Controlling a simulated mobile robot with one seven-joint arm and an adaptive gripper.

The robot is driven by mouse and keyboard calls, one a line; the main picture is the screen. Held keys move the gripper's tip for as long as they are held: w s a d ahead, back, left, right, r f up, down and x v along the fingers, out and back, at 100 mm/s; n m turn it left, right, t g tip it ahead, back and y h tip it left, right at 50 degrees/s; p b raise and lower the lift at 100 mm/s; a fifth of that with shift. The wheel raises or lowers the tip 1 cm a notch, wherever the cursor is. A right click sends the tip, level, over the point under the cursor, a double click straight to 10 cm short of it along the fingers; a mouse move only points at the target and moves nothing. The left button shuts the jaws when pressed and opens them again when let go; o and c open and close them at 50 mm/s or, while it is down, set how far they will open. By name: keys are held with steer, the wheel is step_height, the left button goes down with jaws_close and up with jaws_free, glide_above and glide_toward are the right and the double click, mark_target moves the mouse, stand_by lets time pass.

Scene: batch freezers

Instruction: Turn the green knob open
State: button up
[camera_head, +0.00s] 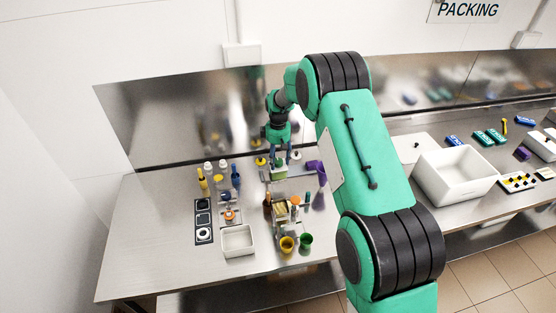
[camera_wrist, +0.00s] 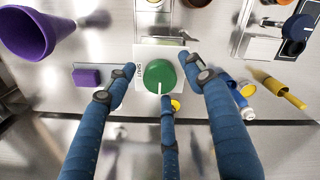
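The green knob (camera_wrist: 156,73) is round, with a white pointer line toward the bottom of the wrist view. It sits on a white plate with small dark lettering (camera_wrist: 139,72) that I cannot read surely. My gripper (camera_wrist: 159,84) has blue fingers spread around the knob: one left, one right, and one at its lower edge. Gaps show between the side fingers and the knob; whether the lower finger touches it I cannot tell. In the head view my gripper (camera_head: 280,155) is at the back of the left table, and the knob is hard to make out there.
A purple funnel (camera_wrist: 27,32) and a purple block (camera_wrist: 87,77) lie left of the knob in the wrist view. Yellow and blue bottles (camera_wrist: 246,100) stand right.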

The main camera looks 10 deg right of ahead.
mark_target(278, 160)
step_height(278, 160, up, 12)
stand_by(0.9)
stand_by(0.4)
